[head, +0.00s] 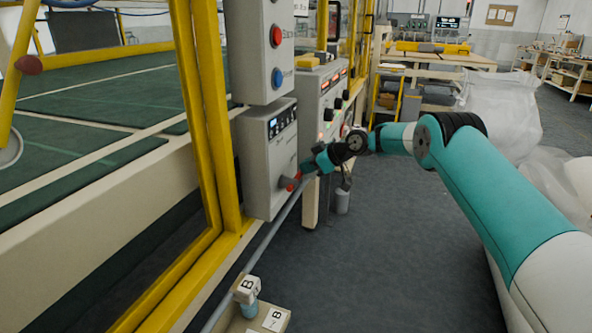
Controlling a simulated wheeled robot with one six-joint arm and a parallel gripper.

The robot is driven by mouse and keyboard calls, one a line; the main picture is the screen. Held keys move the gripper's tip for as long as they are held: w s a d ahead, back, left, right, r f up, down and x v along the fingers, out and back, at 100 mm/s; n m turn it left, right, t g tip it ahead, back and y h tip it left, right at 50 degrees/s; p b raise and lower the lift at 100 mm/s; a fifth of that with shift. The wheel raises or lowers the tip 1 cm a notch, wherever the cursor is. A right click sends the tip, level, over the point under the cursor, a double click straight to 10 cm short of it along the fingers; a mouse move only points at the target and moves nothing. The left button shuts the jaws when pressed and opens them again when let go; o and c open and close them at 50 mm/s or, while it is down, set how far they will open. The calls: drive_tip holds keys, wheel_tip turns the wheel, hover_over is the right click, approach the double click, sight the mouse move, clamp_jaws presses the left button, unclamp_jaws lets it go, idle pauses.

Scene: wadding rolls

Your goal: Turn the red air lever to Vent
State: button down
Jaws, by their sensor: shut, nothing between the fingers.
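The red air lever (289,182) sticks out low on the right side of a grey control box, above a grey pipe. My gripper (304,172) is at the lever, just right of its red handle, and looks very close to it or touching. Its fingers are shut with nothing held between them. The fingertips are small and partly dark here, so exact contact cannot be told. The Vent marking cannot be read in this view.
The grey box (264,150) with a small display hangs on a yellow frame (222,130). A second panel with knobs (325,100) stands behind it. The dark floor (400,260) is clear.

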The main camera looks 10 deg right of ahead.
drive_tip(key=w+a+r+p+v, duration=0.1)
drive_tip(key=r+v, duration=0.1)
drive_tip(key=v, duration=1)
drive_tip(key=shift+d+r, duration=0.3)
drive_tip(key=shift+r, duration=0.1)
drive_tip(key=s+a+r+m+g+h, duration=0.1)
drive_tip(key=s+a+r, duration=0.2)
drive_tip(key=s+a, duration=0.3)
drive_tip(key=s+a+r+m+g, duration=0.1)
drive_tip(key=s+a+r+g, duration=0.15)
drive_tip(key=s, duration=0.55)
drive_tip(key=s+a+r+g+h, duration=0.1)
drive_tip(key=s+a+r, duration=0.3)
drive_tip(key=s+a, duration=0.25)
drive_tip(key=s+f+m+g+h, duration=0.2)
drive_tip(key=s+m+h, duration=0.1)
drive_tip(key=s, duration=2.3)
wheel_tip(320, 180, up, 14)
drive_tip(key=d+p, duration=0.1)
drive_tip(key=p, duration=1.4)
drive_tip(key=shift+s, duration=0.45)
